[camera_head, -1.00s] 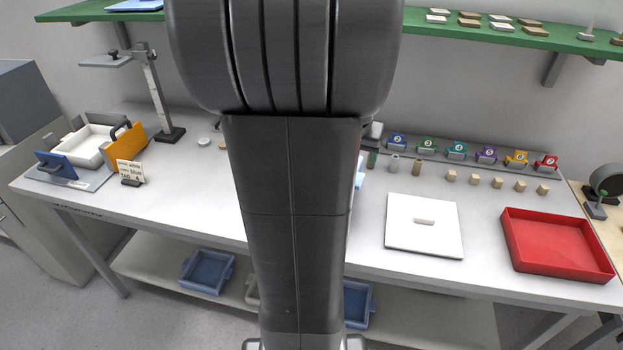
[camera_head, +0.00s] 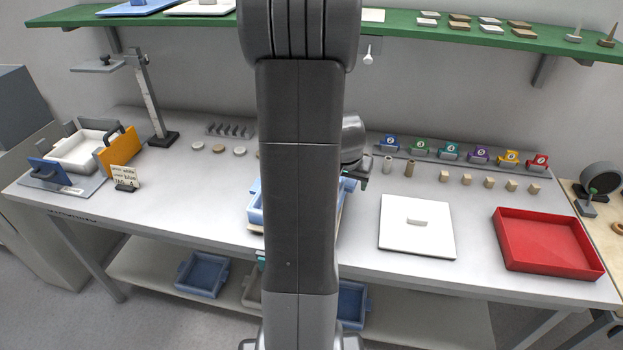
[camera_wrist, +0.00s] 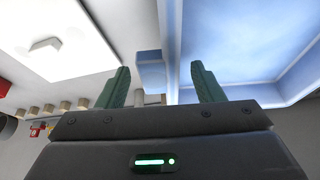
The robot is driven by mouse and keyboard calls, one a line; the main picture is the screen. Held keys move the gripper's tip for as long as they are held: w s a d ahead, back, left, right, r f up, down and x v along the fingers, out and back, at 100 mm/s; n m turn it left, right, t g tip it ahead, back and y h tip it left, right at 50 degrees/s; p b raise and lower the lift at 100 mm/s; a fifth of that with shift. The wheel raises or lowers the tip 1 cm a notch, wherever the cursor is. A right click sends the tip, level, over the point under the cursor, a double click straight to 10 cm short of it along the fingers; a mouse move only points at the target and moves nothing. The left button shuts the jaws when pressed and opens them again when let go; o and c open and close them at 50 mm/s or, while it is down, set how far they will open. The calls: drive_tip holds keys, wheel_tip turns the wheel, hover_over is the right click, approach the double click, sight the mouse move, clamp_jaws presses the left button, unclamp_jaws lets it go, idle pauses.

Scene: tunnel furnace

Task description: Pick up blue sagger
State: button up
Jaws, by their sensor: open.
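A blue sagger (camera_head: 255,203) stands on the worktable, mostly hidden behind my arm in the head view. In the wrist view the blue sagger (camera_wrist: 245,45) fills the upper right, and its small blue side lug (camera_wrist: 151,74) shows between my fingertips, not clamped. My gripper (camera_wrist: 159,72) is open and empty, with its two green fingers apart on either side of the lug. In the head view my gripper (camera_head: 360,178) is at the sagger's right side, partly hidden by my arm.
A white slab with a raised grip (camera_head: 417,228) lies just right of the sagger. A red tray (camera_head: 548,243) is farther right. More blue saggers (camera_head: 204,274) stand on the lower shelf. Small tan blocks (camera_head: 467,180) line the back right.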

drive_tip(key=shift+w+f, duration=0.1)
drive_tip(key=shift+f, duration=0.15)
clamp_jaws()
drive_tip(key=shift+r, duration=0.1)
